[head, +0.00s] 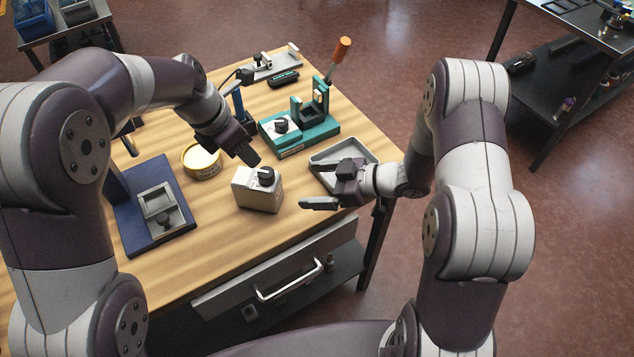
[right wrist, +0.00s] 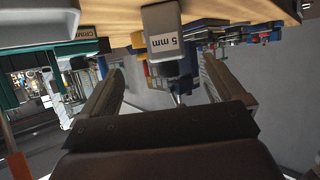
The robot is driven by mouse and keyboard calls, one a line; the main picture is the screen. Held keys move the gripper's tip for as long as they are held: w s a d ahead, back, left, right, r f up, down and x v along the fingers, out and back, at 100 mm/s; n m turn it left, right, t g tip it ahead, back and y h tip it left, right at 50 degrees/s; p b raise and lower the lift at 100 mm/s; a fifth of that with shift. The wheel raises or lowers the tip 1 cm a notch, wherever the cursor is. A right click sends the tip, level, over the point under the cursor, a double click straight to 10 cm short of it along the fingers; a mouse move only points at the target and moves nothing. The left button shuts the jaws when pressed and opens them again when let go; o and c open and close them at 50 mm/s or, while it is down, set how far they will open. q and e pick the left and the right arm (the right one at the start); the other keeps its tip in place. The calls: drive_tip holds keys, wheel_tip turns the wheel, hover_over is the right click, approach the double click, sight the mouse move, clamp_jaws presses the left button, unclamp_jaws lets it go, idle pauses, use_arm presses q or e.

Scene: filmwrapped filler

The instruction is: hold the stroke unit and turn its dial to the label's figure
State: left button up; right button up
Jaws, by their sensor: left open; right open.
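The stroke unit appears to be the pale box (head: 258,190) standing upright on the wooden table, with a black dial (head: 266,176) on top. In the right wrist view the box (right wrist: 165,20) shows a label (right wrist: 165,42) reading "5 mm", with the dial (right wrist: 178,68) beyond the label. The dial's setting is too small to read. My left gripper (head: 250,157) is open and empty, just above and behind the unit. My right gripper (head: 312,184) is open and empty to the right of the unit, its fingers pointing toward it and apart from it.
A teal fixture (head: 325,129) with another black knob stands behind the unit. A yellow tin (head: 202,162) and a blue stand (head: 170,237) are to the left. Bare wood lies in front of the unit.

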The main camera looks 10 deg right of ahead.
sight(279, 188)
drive_tip(key=shift+y, duration=0.3)
drive_tip(key=x, duration=1.2)
drive_tip(key=shift+s+a+f, duration=0.15)
drive_tip(key=shift+a+f, duration=0.05)
drive_tip(key=shift+a, duration=0.25)
drive_tip(key=shift+c, duration=0.4)
drive_tip(key=c, duration=1.1)
drive_tip(key=shift+c, duration=0.2)
